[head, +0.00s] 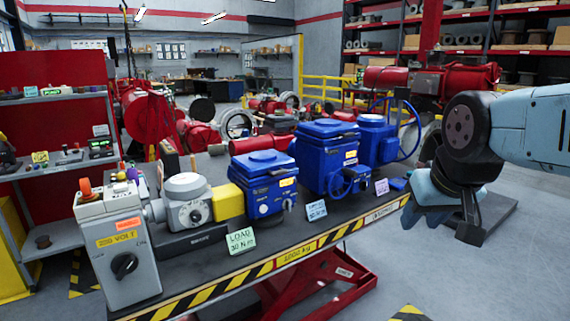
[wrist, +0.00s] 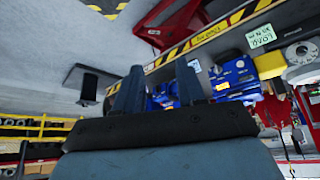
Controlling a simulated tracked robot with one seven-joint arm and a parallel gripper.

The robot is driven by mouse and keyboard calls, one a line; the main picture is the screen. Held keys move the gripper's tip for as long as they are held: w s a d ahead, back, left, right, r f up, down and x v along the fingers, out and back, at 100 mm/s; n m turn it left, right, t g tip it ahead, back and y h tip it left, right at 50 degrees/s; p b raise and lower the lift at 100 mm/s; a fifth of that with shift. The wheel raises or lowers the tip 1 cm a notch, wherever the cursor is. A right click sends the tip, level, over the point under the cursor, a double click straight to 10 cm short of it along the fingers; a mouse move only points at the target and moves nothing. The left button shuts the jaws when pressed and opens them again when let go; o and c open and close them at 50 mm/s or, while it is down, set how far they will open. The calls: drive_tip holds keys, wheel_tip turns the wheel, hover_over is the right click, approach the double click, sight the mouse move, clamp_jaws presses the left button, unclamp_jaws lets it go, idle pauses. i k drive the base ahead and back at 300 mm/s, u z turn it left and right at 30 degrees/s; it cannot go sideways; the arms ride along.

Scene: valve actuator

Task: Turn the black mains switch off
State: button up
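The black mains switch (head: 124,265) is a round rotary knob on the front of a grey box (head: 128,284) marked "230 VOLT". The box stands at the near left end of the bench in the head view. The knob's grip bar looks slanted; its exact setting is too small to read. My gripper (head: 440,222) hangs at the right, beyond the bench's right end and far from the switch. In the wrist view two dark fingers (wrist: 160,68) stand apart with nothing between them. The switch does not show in the wrist view.
The bench (head: 270,266) has a yellow-black striped edge and carries a grey gearbox (head: 187,205), a yellow coupling (head: 228,202), blue actuators (head: 328,158) and label cards (head: 241,240). A shelf (head: 55,150) stands left. Floor before the bench (head: 460,285) is mostly free.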

sight(124, 265)
drive_tip(key=u, duration=1.65)
drive_tip(key=k, duration=0.4)
drive_tip(key=z, duration=0.1)
drive_tip(key=i, duration=0.55)
drive_tip(key=u, duration=0.9)
